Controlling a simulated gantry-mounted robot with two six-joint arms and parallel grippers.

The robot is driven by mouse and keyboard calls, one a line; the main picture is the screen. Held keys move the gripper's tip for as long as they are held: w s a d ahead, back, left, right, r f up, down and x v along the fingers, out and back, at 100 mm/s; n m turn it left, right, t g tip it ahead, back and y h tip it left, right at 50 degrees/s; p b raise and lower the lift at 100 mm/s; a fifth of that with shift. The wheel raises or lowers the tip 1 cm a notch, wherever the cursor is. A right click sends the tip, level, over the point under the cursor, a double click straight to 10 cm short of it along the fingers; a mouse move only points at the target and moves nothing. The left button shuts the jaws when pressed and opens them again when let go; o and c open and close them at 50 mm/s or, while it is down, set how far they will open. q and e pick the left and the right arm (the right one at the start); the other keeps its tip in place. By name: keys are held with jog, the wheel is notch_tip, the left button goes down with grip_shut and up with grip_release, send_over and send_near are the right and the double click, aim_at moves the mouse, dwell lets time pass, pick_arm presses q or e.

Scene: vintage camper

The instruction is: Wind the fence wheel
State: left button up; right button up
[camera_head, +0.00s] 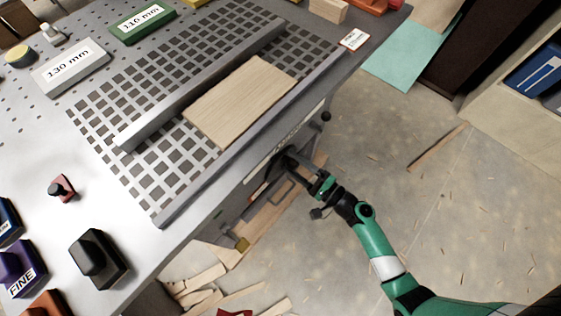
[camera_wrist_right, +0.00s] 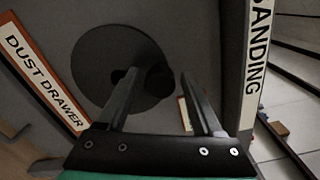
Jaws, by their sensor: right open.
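The fence wheel, a dark round disc (camera_wrist_right: 108,55), is on the grey front panel in the right wrist view. It has a darker spot near its middle. My right gripper (camera_wrist_right: 163,74) is open in front of it, its left finger crossing the disc's face and its right finger to the right of the rim. I cannot tell whether a finger touches it. In the head view my right gripper (camera_head: 292,160) is at the bench's front side, below the tabletop edge, and hides part of the wheel there. My left gripper is not in view.
A pale wooden board (camera_head: 240,100) lies between two metal bars on the slotted grey bench. Blocks marked 130 mm (camera_head: 70,66) and 116 mm (camera_head: 143,22) stand behind. A black knob (camera_head: 326,116) sticks out at the front. Wood scraps (camera_head: 205,285) lie on the floor.

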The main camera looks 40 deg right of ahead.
jog(key=shift+s+d, duration=0.25)
jog(key=shift+s, duration=1.05)
jog(key=shift+s+d, duration=0.2)
jog(key=shift+s, duration=1.05)
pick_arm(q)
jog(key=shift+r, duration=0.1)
